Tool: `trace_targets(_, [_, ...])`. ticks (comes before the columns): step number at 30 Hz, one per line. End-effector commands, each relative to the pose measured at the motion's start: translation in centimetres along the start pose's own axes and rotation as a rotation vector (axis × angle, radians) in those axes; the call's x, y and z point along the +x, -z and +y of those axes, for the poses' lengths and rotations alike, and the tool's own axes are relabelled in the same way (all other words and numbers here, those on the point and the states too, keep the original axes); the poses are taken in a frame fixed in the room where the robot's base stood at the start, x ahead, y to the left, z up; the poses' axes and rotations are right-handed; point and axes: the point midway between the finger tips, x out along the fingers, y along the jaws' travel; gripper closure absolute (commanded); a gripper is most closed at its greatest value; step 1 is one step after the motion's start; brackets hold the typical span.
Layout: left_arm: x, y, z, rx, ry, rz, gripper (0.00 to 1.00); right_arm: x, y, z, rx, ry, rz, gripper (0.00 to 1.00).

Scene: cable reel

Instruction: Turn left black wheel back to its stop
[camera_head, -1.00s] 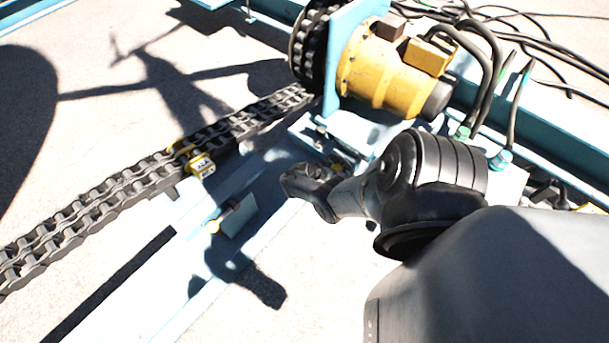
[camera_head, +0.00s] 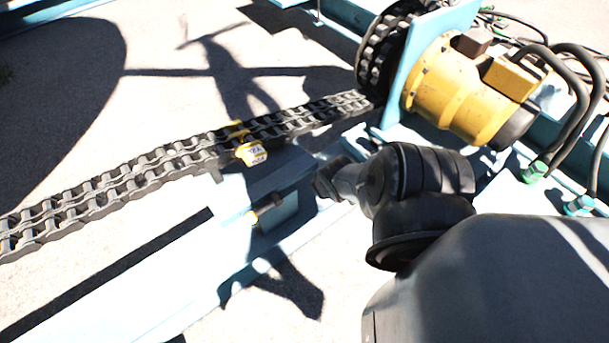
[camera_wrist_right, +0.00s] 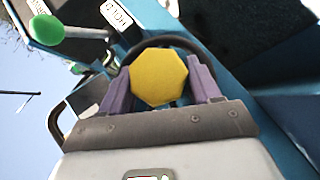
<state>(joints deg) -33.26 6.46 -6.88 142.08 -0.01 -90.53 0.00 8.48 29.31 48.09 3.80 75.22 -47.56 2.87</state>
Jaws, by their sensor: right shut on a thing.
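In the right wrist view, my right gripper (camera_wrist_right: 159,88) has its two purple fingers closed on either side of a yellow eight-sided hub (camera_wrist_right: 158,80). A dark curved rim (camera_wrist_right: 165,40) arcs behind the hub and fingers; it looks like part of a black wheel, mostly hidden by the hub and gripper. In the head view, my right arm comes in from the lower right and its dark far end lies beside the blue frame; the fingers cannot be made out there. My left gripper is not in view.
A green-knobbed lever (camera_wrist_right: 45,28) is close by at upper left in the wrist view. In the head view, a heavy chain (camera_head: 150,175) runs to a sprocket (camera_head: 383,50) beside a yellow motor (camera_head: 462,88). Black hoses (camera_head: 575,95) loop at the right. Pale ground is open at left.

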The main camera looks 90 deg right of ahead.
Motion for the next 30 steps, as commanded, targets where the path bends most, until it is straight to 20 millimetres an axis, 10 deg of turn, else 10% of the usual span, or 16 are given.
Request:
trace_targets(14, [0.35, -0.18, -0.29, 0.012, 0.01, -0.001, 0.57, 0.56, -0.16, -0.01, -0.017, -0.01, -0.006, 0.92])
trace_targets(15, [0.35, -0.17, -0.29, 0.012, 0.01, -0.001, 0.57, 0.56, -0.16, -0.02, -0.017, -0.009, -0.006, 0.36])
trace_targets(18, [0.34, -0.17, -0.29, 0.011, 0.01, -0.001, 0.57, 0.56, -0.15, 0.02, -0.015, -0.01, -0.006, 0.21])
trace_targets(30, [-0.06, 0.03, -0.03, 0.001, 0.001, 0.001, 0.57, 0.4, 0.07, 0.44, -0.011, -0.013, -0.007, 0.19])
